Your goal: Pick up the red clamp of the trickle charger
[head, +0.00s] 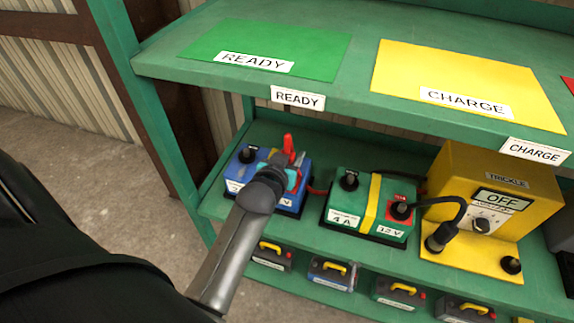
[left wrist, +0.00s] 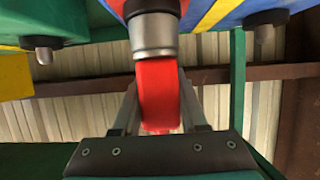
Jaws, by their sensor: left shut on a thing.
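The red clamp (head: 288,144) shows at the blue battery (head: 246,172) on the green lower shelf. My left gripper (head: 284,167) reaches in over that battery. In the left wrist view the red clamp (left wrist: 158,95) stands between the two fingers of the gripper (left wrist: 160,112), which is shut on it. A grey metal collar (left wrist: 152,36) is at the clamp's far end, against the battery. I cannot tell whether the clamp is still on a terminal. The trickle charger (head: 520,200) is a yellow box reading OFF, at the right. My right gripper is not in view.
A green battery (head: 345,208) stands between the blue one and the charger; a black lead (head: 460,205) runs from it to the charger. The upper shelf (head: 330,50), with READY (head: 310,50) and CHARGE (head: 430,75) mats, overhangs. Several small batteries (head: 332,275) sit below.

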